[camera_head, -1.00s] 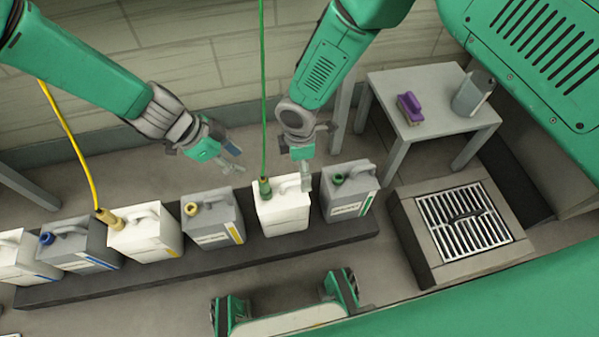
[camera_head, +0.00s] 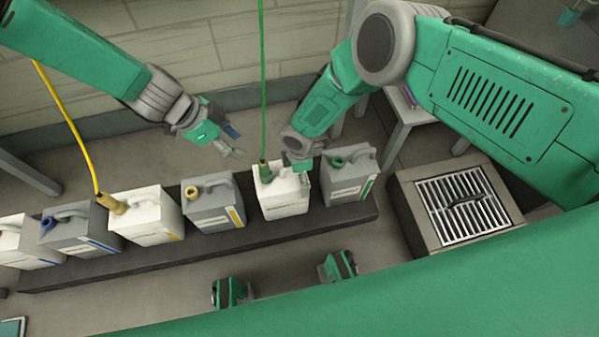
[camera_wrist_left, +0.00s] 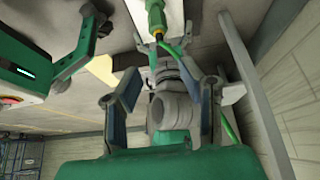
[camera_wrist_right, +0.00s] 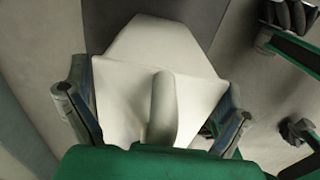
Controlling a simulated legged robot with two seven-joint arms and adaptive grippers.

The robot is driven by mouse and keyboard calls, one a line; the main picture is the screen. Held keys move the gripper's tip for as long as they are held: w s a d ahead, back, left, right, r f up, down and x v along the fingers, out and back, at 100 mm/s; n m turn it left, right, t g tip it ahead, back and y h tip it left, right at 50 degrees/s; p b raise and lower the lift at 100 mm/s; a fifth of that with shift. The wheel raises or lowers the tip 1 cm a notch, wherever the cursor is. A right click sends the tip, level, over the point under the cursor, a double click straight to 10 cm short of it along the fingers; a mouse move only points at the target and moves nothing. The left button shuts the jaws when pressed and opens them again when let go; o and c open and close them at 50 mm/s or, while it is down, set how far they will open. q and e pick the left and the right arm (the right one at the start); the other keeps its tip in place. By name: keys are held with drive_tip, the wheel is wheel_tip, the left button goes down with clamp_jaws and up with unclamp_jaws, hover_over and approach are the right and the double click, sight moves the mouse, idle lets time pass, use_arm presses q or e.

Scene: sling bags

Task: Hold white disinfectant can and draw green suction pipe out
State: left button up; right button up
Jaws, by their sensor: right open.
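The white disinfectant can (camera_head: 282,200) stands in the row, with the green suction pipe (camera_head: 263,80) rising from the fitting at its mouth. In the left wrist view, the green-and-yellow fitting of the pipe (camera_wrist_left: 156,20) shows at the top. My right gripper (camera_head: 298,166) is over the can's handle. In the right wrist view its fingers (camera_wrist_right: 155,108) are open, one on each side of the handle (camera_wrist_right: 162,105) of the white can (camera_wrist_right: 120,90); contact cannot be told. My left gripper (camera_head: 234,143) is open and empty, in the air left of the green pipe.
A grey can with a green mouth (camera_head: 349,178) stands close on the right, and a grey can with a yellow mouth (camera_head: 213,203) on the left. A yellow pipe (camera_head: 70,120) enters another white can (camera_head: 147,220). A floor grate (camera_head: 463,205) lies to the right.

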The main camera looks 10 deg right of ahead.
drive_tip(key=c, duration=1)
use_arm(q)
drive_tip(key=o, duration=0.3)
drive_tip(key=y, duration=0.2)
hover_over(260, 164)
drive_tip(key=a, duration=0.2)
drive_tip(key=shift+f, duration=2.1)
drive_tip(key=shift+x, duration=4.4)
drive_tip(key=shift+a, duration=0.2)
drive_tip(key=shift+c, duration=0.4)
